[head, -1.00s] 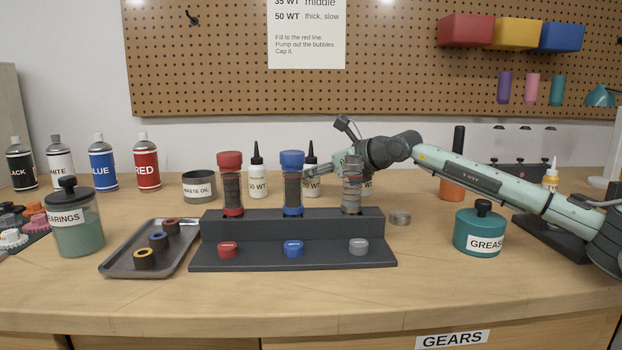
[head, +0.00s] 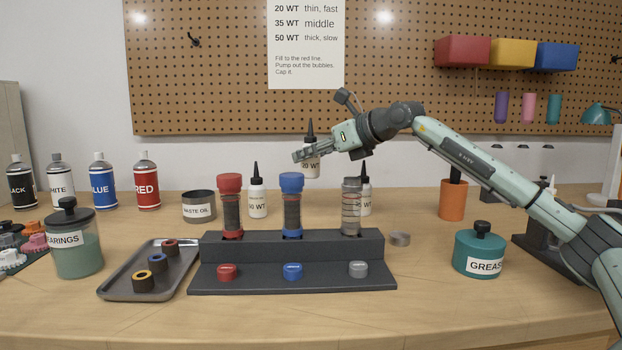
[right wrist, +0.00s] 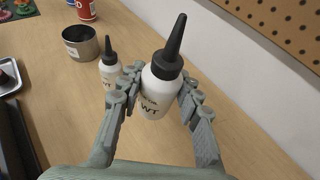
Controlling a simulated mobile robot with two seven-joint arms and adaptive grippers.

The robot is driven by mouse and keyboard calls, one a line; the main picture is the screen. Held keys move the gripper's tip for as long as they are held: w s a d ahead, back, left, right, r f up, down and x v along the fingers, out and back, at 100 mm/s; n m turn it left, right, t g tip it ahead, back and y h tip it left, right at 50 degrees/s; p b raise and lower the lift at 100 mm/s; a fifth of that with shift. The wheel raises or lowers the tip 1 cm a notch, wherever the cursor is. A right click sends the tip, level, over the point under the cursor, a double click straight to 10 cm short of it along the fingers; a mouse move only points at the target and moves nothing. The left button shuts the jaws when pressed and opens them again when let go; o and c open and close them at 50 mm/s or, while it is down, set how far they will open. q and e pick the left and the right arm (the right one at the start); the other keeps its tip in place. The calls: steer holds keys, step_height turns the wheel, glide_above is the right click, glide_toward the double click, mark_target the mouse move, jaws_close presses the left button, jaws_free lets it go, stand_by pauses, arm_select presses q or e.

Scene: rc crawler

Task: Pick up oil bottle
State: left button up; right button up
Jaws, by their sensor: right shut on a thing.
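My right gripper (head: 312,154) is shut on a white oil bottle (head: 311,170) with a black pointed cap, labelled 20 WT. The bottle is upright and held in the air behind the damper stand. In the right wrist view the bottle (right wrist: 160,95) sits between both fingers (right wrist: 156,98). A second white oil bottle (head: 257,200) stands on the bench behind the stand, left of the held one. A third oil bottle (head: 365,195) stands partly hidden behind the clear shock at the right. My left gripper is not in view.
The dark stand (head: 290,279) holds red, blue and clear shocks below the held bottle. A waste oil can (head: 199,207) stands left, a grease jar (head: 479,256) right. A tray (head: 120,291) with rings lies front left. The pegboard wall (head: 230,80) is behind.

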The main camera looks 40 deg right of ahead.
arm_select(q)
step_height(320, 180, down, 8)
steer(key=p, duration=0.3)
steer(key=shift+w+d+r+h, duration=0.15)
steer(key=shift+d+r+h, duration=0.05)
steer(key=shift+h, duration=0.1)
arm_select(e)
step_height(320, 180, up, 19)
steer(key=shift+f, duration=0.1)
